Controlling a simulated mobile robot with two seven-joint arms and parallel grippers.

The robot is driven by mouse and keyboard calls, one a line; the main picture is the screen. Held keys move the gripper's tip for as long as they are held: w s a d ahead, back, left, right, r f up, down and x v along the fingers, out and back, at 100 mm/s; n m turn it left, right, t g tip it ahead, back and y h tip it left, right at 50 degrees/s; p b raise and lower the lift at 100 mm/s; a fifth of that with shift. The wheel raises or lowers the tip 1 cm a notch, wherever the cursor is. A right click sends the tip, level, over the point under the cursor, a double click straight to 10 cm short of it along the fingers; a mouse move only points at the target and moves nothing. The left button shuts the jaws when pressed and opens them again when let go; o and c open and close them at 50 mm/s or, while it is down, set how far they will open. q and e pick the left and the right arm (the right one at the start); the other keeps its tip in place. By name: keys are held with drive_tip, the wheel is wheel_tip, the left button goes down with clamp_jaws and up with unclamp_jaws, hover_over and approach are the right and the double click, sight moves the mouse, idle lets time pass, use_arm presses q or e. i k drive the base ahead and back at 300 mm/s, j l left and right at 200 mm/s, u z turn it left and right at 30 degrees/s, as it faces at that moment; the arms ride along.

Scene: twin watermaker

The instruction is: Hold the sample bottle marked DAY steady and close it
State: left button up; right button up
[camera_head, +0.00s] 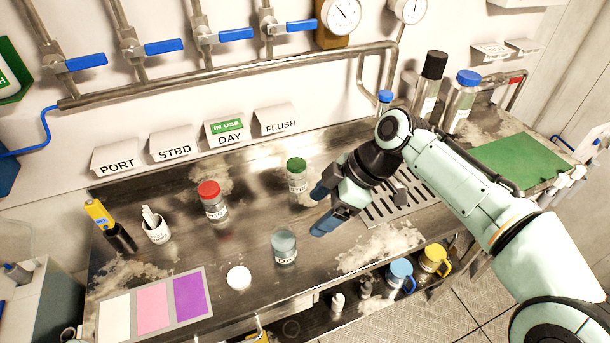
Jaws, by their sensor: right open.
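The sample bottle marked DAY (284,247) stands upright on the steel bench, near its front edge. It is clear glass with a pale label and shows no cap on its mouth. A round white cap (238,277) lies on the bench to the left of the bottle, apart from it. My right gripper (320,209) is open and empty, above the bench to the upper right of the DAY bottle and not touching it. My left gripper is not in view.
A red-capped bottle (213,203) and a green-capped bottle (297,176) stand behind. A white cup (155,228), a dark holder (120,237) and a colour card (153,307) are at the left. A drain grate (385,212) and a green mat (517,162) are at the right.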

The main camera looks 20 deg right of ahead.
sight(283, 238)
drive_tip(key=k, duration=1)
